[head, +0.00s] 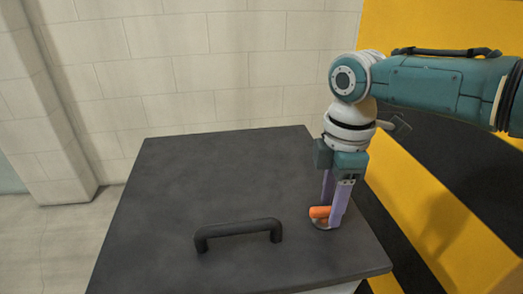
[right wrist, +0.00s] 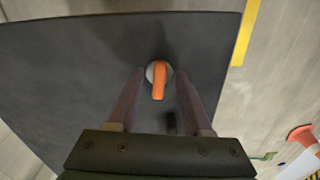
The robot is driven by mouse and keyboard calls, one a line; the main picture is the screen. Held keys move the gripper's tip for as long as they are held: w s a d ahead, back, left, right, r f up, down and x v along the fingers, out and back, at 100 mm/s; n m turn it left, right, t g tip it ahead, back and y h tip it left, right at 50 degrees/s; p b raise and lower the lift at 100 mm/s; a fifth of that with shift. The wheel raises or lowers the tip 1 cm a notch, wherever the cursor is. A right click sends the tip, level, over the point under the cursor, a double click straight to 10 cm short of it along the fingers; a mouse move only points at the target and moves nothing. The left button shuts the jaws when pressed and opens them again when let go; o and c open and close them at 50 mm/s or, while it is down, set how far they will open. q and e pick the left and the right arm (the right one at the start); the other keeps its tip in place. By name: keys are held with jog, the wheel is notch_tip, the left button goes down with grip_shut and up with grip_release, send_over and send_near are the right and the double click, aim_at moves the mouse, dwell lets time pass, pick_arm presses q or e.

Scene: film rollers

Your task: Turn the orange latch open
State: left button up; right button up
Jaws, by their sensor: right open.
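The orange latch (head: 320,212) sits on a round metal base on the dark lid, near its right edge. In the right wrist view the orange latch (right wrist: 158,82) lies between the lines of the two fingers, just beyond their tips, with its handle pointing toward the gripper. My right gripper (head: 333,208) points down over the latch with its purple fingers apart. In the right wrist view my right gripper (right wrist: 160,78) is open with nothing between its fingers. Whether a finger touches the latch I cannot tell. My left gripper is not in view.
The dark grey lid (head: 180,190) has a black bar handle (head: 238,233) left of the latch. A yellow and black striped surface (head: 440,190) stands close on the right. A pale block wall (head: 200,70) is behind. An orange cone (right wrist: 303,134) shows at the wrist view's right edge.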

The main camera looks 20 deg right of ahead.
aim_at(330, 207)
notch_tip(330, 207, up, 10)
jog(key=p, duration=0.3)
jog(key=shift+a+p, duration=0.1)
jog(key=shift+p, duration=0.2)
